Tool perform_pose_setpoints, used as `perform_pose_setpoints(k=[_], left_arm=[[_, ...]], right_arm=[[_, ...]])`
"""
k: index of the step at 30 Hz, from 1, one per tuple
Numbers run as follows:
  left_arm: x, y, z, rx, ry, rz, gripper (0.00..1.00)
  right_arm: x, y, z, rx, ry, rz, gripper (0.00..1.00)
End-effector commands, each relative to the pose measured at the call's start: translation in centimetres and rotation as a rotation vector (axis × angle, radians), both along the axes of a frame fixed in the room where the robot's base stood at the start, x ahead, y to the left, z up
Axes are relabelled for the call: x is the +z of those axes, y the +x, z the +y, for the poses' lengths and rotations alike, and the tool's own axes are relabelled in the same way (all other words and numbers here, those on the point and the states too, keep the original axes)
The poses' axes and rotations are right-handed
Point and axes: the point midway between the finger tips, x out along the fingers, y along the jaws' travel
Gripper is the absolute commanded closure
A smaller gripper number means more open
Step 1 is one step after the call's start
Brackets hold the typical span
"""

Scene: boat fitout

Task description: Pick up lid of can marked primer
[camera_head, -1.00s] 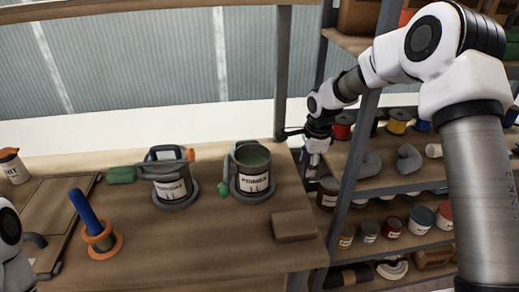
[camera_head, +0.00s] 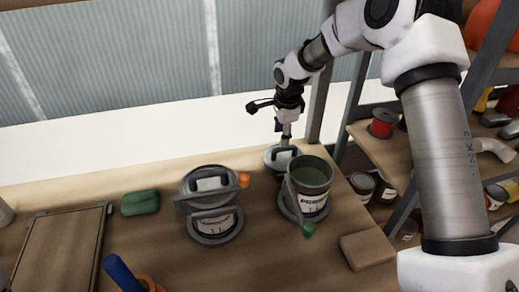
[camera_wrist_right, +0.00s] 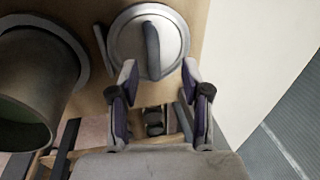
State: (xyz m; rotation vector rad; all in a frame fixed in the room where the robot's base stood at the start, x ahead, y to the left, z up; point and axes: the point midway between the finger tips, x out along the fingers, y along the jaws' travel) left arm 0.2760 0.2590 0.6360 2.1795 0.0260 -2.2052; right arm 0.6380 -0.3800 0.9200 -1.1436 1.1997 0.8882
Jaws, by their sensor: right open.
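The can marked primer (camera_head: 318,201) stands open on the bench, with green contents showing. It also shows at the left of the right wrist view (camera_wrist_right: 62,75). A round grey lid with a raised bar handle lies flat on the bench just behind this can (camera_head: 272,159); it shows in the right wrist view (camera_wrist_right: 125,40). My right gripper (camera_head: 285,132) points down at the lid. In the right wrist view its open, empty fingers (camera_wrist_right: 159,72) are near the lid's handle, one to each side and short of it. My left gripper is not in view.
A second can with a grey top (camera_head: 213,222) stands left of the primer can. A green block (camera_head: 140,203), a tray-like board (camera_head: 62,245) and a brown block (camera_head: 368,249) lie on the bench. Shelves with cans and spools (camera_head: 381,124) stand at right.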

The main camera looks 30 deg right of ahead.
Motion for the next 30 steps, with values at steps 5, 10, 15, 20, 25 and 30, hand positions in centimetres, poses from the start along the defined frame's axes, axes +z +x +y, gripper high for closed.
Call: perform_pose_setpoints(k=[5, 10, 15, 20, 25, 30], left_arm=[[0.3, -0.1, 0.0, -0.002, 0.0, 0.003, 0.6], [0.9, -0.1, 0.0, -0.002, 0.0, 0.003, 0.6], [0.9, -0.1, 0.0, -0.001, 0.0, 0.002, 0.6], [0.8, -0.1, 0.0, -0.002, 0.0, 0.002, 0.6], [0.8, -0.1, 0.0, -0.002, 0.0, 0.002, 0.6], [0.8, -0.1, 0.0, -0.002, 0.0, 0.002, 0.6]], right_arm=[[-2.4, 0.4, -0.2, -0.001, 0.001, 0.003, 0.52], [-5.1, 1.1, -0.4, -0.001, 0.0, 0.005, 0.52], [-7.2, 1.5, -0.6, -0.001, 0.001, 0.003, 0.52], [-7.3, 1.5, -0.6, -0.001, 0.001, 0.001, 0.52], [-7.3, 1.5, -0.6, -0.001, 0.002, 0.002, 1.0], [-7.3, 1.5, -0.6, -0.001, 0.002, 0.002, 1.0]])
